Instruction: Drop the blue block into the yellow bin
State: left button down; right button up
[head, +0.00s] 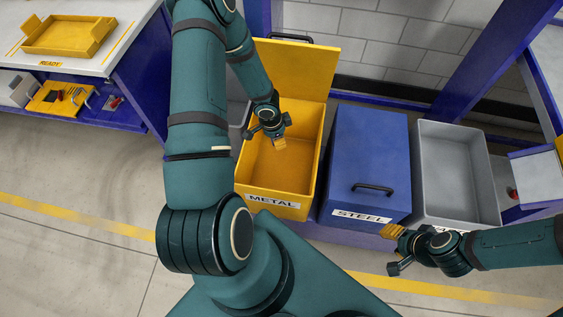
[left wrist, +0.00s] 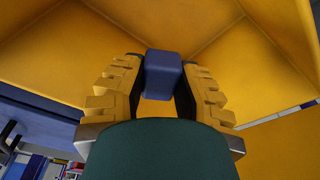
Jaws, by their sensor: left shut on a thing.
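The yellow bin (head: 256,177), labelled METAL, stands open with its lid raised at the back. My left gripper (head: 280,143) is over the bin's opening, inside its outline in the head view. In the left wrist view, the left gripper (left wrist: 161,85) is shut on the blue block (left wrist: 162,72), with yellow walls of the bin around it. The block cannot be made out in the head view. My right gripper (head: 388,250) is open and empty, in front of the blue bin at the lower right.
A blue bin (head: 365,150) labelled STEEL, with a closed lid and dark handle, stands right of the yellow bin. An open grey bin (head: 456,180) is farther right. A workbench with a yellow tray (head: 68,37) is at the upper left. Bare floor lies in front.

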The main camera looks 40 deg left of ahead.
pick_arm(q)
jog(key=c, duration=0.7)
grip_release()
jog(key=shift+r, duration=0.1)
jog(key=r, duration=0.4)
jog(key=s+r, duration=0.1)
jog(key=r, duration=0.2)
jog(key=a+r, duration=0.1)
jog(key=r, duration=0.3)
jog(key=shift+s+r, duration=0.25)
jog(key=shift+r, duration=0.1)
